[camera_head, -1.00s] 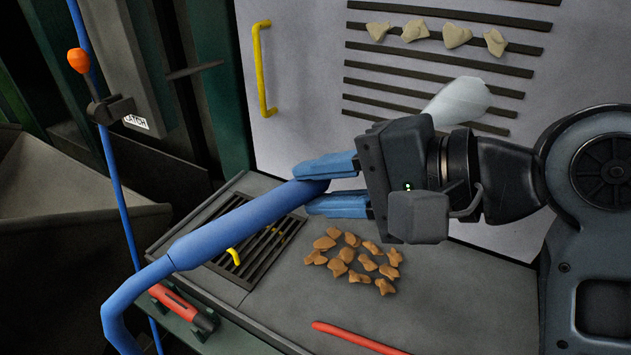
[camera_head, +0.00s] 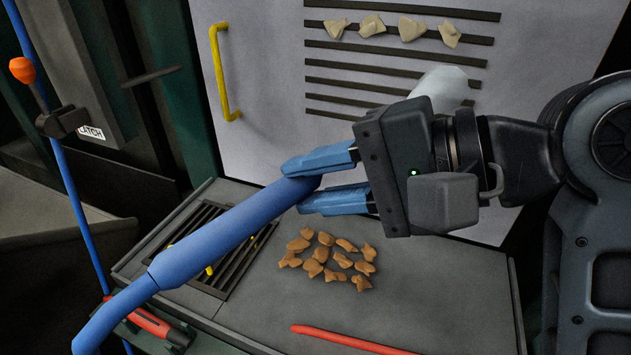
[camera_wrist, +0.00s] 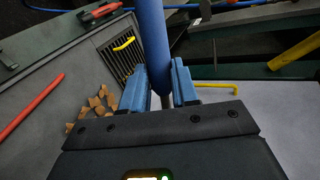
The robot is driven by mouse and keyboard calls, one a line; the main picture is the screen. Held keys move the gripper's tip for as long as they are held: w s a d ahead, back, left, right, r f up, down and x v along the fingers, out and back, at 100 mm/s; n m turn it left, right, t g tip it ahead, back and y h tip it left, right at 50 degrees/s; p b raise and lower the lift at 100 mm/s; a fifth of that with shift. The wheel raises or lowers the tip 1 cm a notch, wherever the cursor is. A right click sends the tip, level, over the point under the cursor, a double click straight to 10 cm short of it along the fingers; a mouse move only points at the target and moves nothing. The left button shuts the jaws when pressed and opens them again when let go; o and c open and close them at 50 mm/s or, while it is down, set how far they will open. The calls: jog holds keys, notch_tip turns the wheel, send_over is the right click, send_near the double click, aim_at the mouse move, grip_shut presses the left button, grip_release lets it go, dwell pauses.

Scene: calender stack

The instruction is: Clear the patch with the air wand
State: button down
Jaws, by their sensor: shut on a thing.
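My gripper (camera_head: 308,190) is shut on the blue air wand (camera_head: 225,235), which slants down and left from the fingers over the grate. The wand also shows between the fingers in the wrist view (camera_wrist: 152,40). The patch of brown chips (camera_head: 330,260) lies on the grey bench top (camera_head: 420,290), below and just right of the fingers. The same chips show at the left in the wrist view (camera_wrist: 95,108). A pale, rounded nozzle-like piece (camera_head: 442,86) shows behind my gripper; how it joins the wand is hidden.
A slotted grate (camera_head: 232,272) with a yellow piece sits left of the chips. A red rod (camera_head: 350,340) lies at the bench front. A slatted white panel (camera_head: 270,90) with a yellow handle (camera_head: 222,72) and pale chips (camera_head: 411,29) stands behind. A red tool (camera_head: 150,322) is at the bench's left edge.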

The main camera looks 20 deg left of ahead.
jog(key=shift+r+p, duration=1.4)
jog(key=shift+r, duration=2.6)
jog(key=a+p, duration=0.9)
jog(key=a, duration=1.1)
jog(key=shift+w, duration=0.35)
dwell(0.7)
jog(key=shift+a, duration=0.2)
dwell(0.8)
